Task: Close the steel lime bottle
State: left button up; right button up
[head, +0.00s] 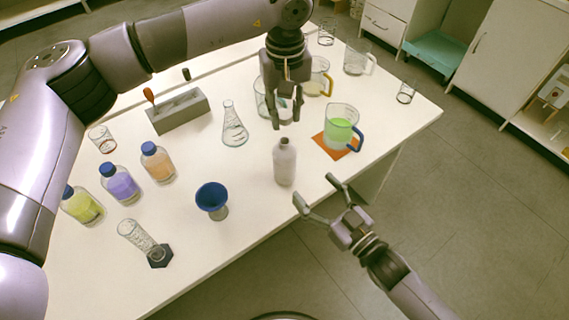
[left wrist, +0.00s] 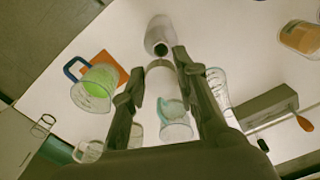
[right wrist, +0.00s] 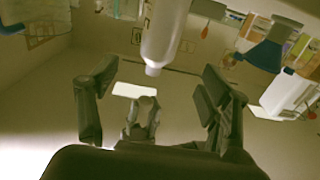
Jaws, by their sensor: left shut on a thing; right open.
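The steel bottle (head: 285,165) stands upright near the table's front edge, its narrow neck uncapped. In the left wrist view the bottle (left wrist: 160,30) shows a dark open mouth. My left gripper (head: 286,122) is above and slightly behind the bottle, pointing down. It is shut on a small pale cap (head: 285,104), which also shows between the fingers in the left wrist view (left wrist: 160,64). The cap is apart from the neck. My right gripper (head: 315,195) is open and empty, to the right of the bottle. The bottle (right wrist: 165,35) appears inverted in the right wrist view, beyond the fingers.
A green-filled jug (head: 340,128) on an orange mat (head: 337,149) stands right of the bottle; a blue funnel (head: 212,197) is left. A flask (head: 234,128), grey rack (head: 180,112), blue-capped bottles (head: 120,185) and a fallen-looking cylinder (head: 137,236) are further left. Glassware crowds behind my left gripper.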

aim_at(292, 164)
jog(key=x, duration=1.2)
grip_shut()
dwell(0.8)
